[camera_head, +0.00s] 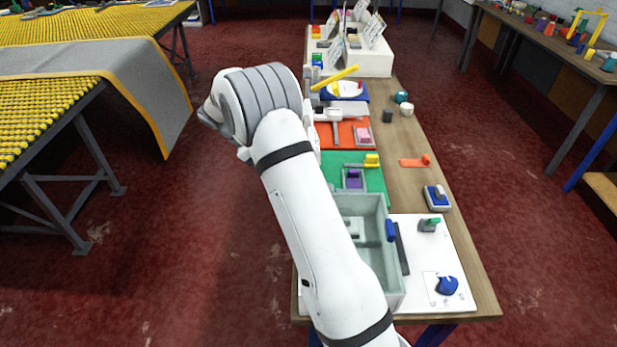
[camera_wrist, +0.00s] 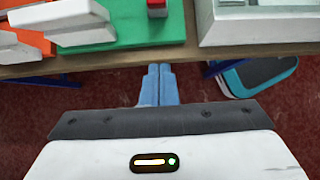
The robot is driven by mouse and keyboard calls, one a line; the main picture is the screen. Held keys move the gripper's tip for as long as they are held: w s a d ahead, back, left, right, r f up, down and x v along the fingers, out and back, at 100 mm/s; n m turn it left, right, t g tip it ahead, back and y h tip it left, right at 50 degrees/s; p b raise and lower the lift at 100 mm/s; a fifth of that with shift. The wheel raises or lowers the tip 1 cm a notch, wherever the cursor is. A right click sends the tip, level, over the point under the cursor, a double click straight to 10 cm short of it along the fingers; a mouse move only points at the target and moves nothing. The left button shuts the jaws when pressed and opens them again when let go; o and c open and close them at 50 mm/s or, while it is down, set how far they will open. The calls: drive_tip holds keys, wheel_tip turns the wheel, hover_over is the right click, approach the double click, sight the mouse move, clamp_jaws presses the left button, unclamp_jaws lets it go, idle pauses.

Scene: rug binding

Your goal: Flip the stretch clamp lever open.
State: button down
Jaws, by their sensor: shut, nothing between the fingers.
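My gripper (camera_wrist: 158,85) shows in the wrist view with its two blue fingers together and nothing between them. It is beside the long bench's edge, over the red floor and apart from the bench. In the head view my arm hides the fingers. I cannot tell for certain which part is the stretch clamp lever. A yellow bar (camera_head: 338,77) slants up over a blue base with a white round plate, near the far part of the bench. A T-shaped white handle (camera_head: 336,122) is on an orange board. A purple-and-grey fixture (camera_head: 353,179) sits on a green board (camera_head: 372,159).
A pale green-grey bin (camera_head: 376,204) stands on the near bench, partly behind my arm. A blue-and-white block (camera_head: 437,197) and orange piece (camera_head: 415,162) lie to its right. A yellow-studded table with grey rug (camera_head: 140,75) stands left. Open red floor lies between.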

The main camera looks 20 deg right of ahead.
drive_tip(key=shift+d, duration=0.1)
drive_tip(key=p+x, duration=0.2)
drive_tip(key=x, duration=0.8)
drive_tip(key=shift+d, duration=0.1)
drive_tip(key=shift+s+d+r+p, duration=0.2)
drive_tip(key=shift+d+r+p, duration=0.15)
drive_tip(key=shift+d, duration=0.15)
drive_tip(key=shift+s+d+r+p, duration=0.3)
drive_tip(key=shift+d+r, duration=0.1)
drive_tip(key=shift+d, duration=0.15)
drive_tip(key=shift+s+d+r, duration=0.1)
drive_tip(key=shift+s+d, duration=0.05)
drive_tip(key=shift+d, duration=0.35)
drive_tip(key=shift+a, duration=0.1)
